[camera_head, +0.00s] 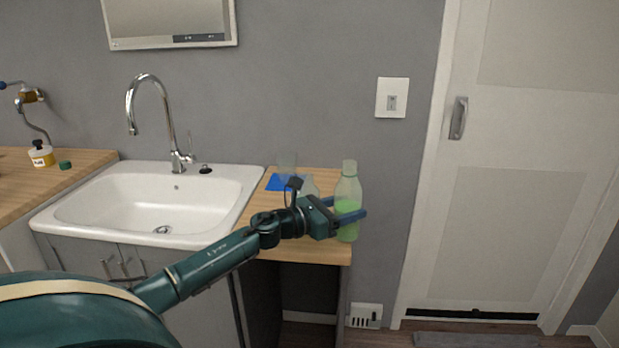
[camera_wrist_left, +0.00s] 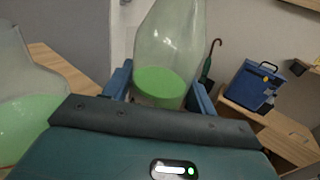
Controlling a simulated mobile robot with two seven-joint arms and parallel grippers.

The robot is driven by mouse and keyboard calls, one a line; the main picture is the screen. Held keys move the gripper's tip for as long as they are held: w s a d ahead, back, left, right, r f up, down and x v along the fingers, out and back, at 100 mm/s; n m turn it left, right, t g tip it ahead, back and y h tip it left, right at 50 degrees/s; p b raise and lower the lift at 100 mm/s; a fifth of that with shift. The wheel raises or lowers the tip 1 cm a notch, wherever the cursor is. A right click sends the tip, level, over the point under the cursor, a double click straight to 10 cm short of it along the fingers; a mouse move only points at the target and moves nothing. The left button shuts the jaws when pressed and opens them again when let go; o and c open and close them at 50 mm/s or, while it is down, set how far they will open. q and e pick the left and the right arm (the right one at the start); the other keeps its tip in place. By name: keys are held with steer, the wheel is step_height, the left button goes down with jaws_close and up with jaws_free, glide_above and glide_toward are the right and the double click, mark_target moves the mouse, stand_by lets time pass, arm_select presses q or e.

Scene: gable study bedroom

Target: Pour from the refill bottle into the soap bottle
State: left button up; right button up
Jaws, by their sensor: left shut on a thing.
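My left gripper (camera_head: 348,208) is shut around the middle of a tall clear bottle, which I take as the refill bottle (camera_head: 347,189). It is about upright, partly full of green liquid, at the right end of the wooden counter. In the left wrist view the held bottle (camera_wrist_left: 170,45) stands between the fingers (camera_wrist_left: 160,88). A second clear, wide-shouldered bottle, which I take as the soap bottle (camera_head: 309,187), stands left of it, partly hidden by my wrist. It also shows with green liquid in the left wrist view (camera_wrist_left: 22,105). My right gripper is out of view.
A wall (camera_head: 315,95) rises behind.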

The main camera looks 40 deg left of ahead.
mark_target(337, 190)
arm_select(q)
steer(key=shift+r, duration=0.15)
step_height(337, 190, up, 5)
steer(key=p, duration=0.4)
stand_by(0.4)
